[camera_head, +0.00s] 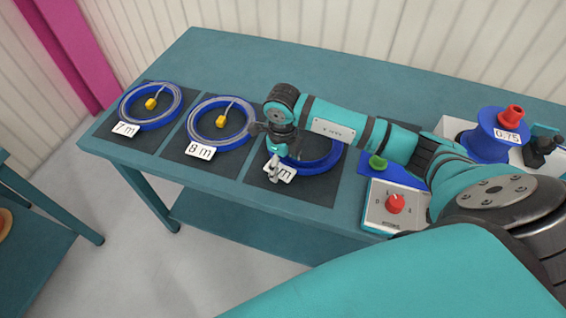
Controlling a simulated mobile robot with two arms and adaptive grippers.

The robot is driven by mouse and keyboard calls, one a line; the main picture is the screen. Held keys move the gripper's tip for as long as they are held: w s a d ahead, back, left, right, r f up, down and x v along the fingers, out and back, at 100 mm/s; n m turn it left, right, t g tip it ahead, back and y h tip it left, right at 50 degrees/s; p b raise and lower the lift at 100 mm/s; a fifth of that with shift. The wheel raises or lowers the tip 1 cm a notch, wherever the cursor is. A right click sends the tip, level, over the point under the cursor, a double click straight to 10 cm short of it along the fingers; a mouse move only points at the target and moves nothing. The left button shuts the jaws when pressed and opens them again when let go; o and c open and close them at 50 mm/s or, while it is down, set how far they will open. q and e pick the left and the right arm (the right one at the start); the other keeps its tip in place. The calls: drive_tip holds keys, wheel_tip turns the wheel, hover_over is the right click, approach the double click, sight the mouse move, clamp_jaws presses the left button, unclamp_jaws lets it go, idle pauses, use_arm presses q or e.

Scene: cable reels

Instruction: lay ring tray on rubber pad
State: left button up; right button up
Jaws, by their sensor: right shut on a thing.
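My right gripper (274,167) reaches down at the left front rim of a blue ring tray (331,163) and is shut on it. A white label tag, which seems to read 4 m, shows at that rim. The gripper and wrist hide the left part of this tray. The tray lies flat on, or just above, a dark rubber pad (318,190); I cannot tell which. Two more blue ring trays, labelled 8 m (222,149) and 7 m (157,125), lie on dark pads to the left, each with wound cable and a yellow piece.
On the teal table (300,68), a control box with a red knob (394,204) stands right of the pad, near a green knob (377,162). A blue spool labelled 0.75 (484,143) stands by a white bin at the right. The table's back strip is clear.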

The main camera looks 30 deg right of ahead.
drive_tip(key=shift+f+b, duration=0.2)
drive_tip(key=shift+b, duration=0.1)
drive_tip(key=o, duration=1.8)
drive_tip(key=shift+o, duration=0.5)
drive_tip(key=shift+r, duration=0.15)
drive_tip(key=shift+r+p, duration=2.7)
drive_tip(key=shift+r, duration=1.2)
